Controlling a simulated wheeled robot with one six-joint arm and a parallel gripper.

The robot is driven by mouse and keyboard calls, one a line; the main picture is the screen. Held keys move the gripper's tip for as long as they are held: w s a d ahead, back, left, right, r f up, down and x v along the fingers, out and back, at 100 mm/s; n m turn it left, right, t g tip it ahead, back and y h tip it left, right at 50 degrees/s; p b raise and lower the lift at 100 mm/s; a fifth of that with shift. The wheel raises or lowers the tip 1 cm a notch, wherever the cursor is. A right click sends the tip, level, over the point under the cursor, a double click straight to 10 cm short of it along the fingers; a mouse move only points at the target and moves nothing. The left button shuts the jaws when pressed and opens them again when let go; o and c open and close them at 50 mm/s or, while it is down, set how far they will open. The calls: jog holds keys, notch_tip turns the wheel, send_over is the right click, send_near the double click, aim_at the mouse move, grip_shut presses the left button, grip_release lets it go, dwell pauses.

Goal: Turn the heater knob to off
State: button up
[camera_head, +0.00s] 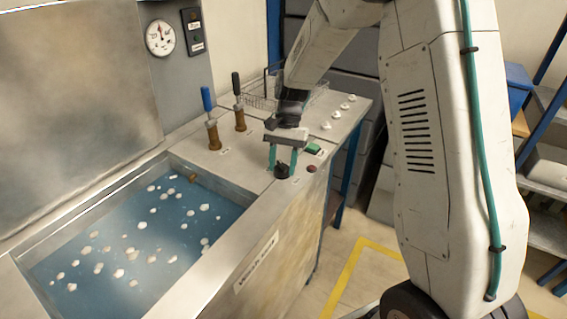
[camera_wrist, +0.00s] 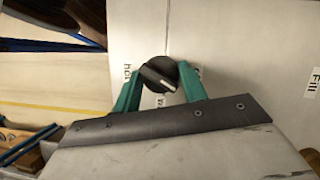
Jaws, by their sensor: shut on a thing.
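The heater knob (camera_head: 282,172) is a small black round knob on the front right of the bench top. My gripper (camera_head: 282,162) comes down over it, with one teal finger on each side. In the wrist view the knob (camera_wrist: 153,82) sits between the two finger ends (camera_wrist: 160,84), which are shut on it. Printed labels around the knob are partly hidden by the fingers; which setting the pointer marks cannot be read.
Two upright levers, one with a blue handle (camera_head: 207,99), stand behind left. A water basin (camera_head: 130,240) with floating white pieces lies to the left. Several white knobs line the back right.

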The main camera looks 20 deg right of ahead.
jog(key=n, duration=0.2)
jog(key=n+h, duration=0.1)
jog(key=n, duration=0.1)
jog(key=n+h, duration=0.1)
jog(key=n, duration=0.1)
jog(key=shift+w+a+g, duration=0.15)
jog(key=shift+w+g, duration=0.1)
jog(key=shift+g, duration=0.15)
dwell(0.3)
jog(key=o, duration=1)
jog(key=shift+s, duration=0.1)
jog(key=shift+r, duration=0.1)
jog(key=v, duration=0.7)
jog(key=shift+w+r, duration=0.25)
jog(key=shift+r, duration=0.05)
